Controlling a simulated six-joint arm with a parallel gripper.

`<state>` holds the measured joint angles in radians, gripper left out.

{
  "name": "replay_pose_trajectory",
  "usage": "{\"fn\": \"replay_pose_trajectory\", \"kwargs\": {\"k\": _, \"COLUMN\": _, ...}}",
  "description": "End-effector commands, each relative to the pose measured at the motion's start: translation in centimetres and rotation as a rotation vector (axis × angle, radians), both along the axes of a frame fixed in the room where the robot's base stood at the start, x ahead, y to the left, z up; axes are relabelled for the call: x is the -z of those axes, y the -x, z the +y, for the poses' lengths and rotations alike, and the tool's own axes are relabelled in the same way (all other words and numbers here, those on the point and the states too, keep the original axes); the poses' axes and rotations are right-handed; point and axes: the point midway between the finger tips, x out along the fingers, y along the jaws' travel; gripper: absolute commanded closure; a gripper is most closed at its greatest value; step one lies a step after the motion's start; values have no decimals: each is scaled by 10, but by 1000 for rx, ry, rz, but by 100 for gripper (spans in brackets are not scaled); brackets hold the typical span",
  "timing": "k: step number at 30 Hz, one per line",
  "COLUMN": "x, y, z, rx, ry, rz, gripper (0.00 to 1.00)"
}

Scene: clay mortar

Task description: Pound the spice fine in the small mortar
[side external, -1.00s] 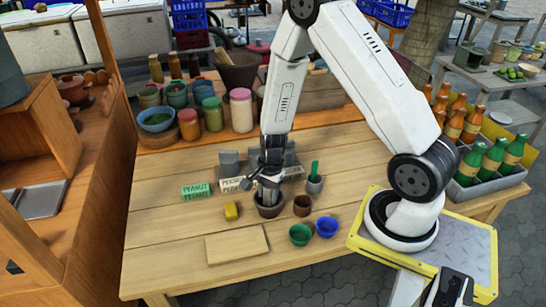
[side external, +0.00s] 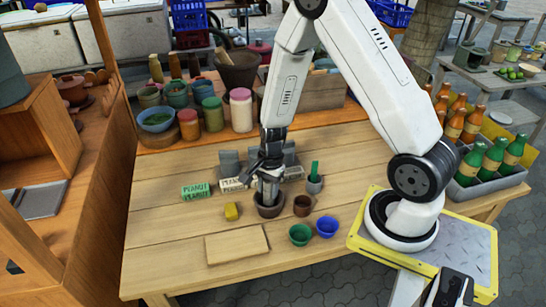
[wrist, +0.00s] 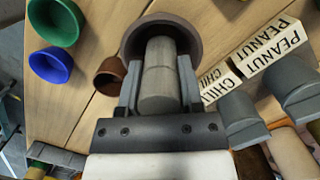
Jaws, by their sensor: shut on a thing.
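The small mortar (side external: 269,211) is a dark brown bowl standing on the wooden table. My gripper (side external: 268,182) is directly above it, pointing down, and is shut on a grey pestle. In the wrist view the pestle (wrist: 158,88) is a thick grey cylinder between the two fingers. Its far end is inside the mortar, whose rim (wrist: 128,45) shows around it. The pestle looks roughly upright in the side view. Any spice in the mortar is hidden by the pestle and gripper, and I cannot tell if the pestle touches the bottom.
A brown cup (side external: 302,206) stands close to the mortar's right, with green (side external: 300,235) and blue (side external: 327,227) cups nearer the front. A flat board (side external: 237,244) lies front left.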

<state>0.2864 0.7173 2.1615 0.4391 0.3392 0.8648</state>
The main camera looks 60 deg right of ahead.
Motion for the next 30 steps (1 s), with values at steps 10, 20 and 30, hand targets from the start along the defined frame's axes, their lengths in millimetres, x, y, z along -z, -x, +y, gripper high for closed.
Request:
{"fn": "replay_pose_trajectory", "kwargs": {"k": 10, "x": 2, "y": 0, "z": 0, "rx": 1, "ry": 0, "rz": 0, "gripper": 100}}
{"fn": "replay_pose_trajectory", "kwargs": {"k": 20, "x": 11, "y": 0, "z": 0, "rx": 0, "ry": -1, "rz": 0, "gripper": 100}}
{"fn": "replay_pose_trajectory", "kwargs": {"k": 30, "x": 20, "y": 0, "z": 0, "rx": 0, "ry": 0, "rz": 0, "gripper": 100}}
